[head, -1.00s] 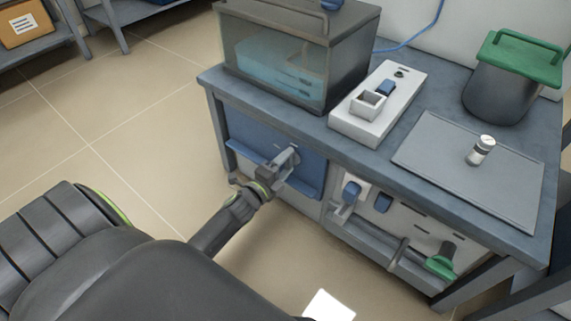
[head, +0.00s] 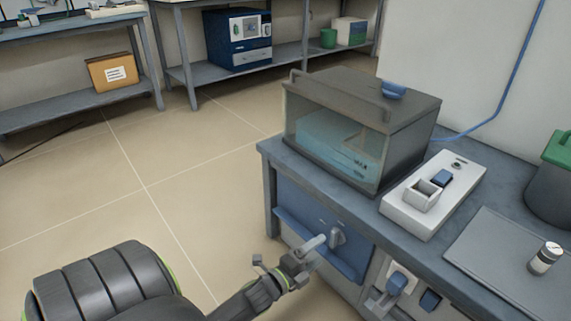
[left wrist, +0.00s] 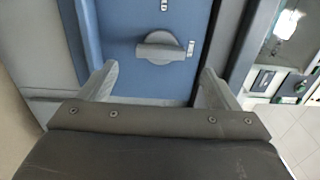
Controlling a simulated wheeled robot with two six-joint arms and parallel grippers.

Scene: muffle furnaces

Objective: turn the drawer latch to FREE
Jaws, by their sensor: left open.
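The drawer latch (head: 337,237) is a grey turn knob on the blue drawer front (head: 298,216) under the bench top. In the left wrist view the latch (left wrist: 160,47) lies ahead of the fingers, its grip running across the picture. Small pale marks sit above it and to its right; I cannot read them. My left gripper (head: 313,246) is open and empty in front of the drawer, just left of the latch in the head view. In the left wrist view its fingertips (left wrist: 158,72) stand either side of the latch, apart from it. My right gripper is not in view.
A glass-fronted box (head: 350,135) and a white switch box (head: 433,195) stand on the bench top. A blue ledge runs along the drawer front. More handles (head: 385,295) are on the panel to the right. The floor at left is open.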

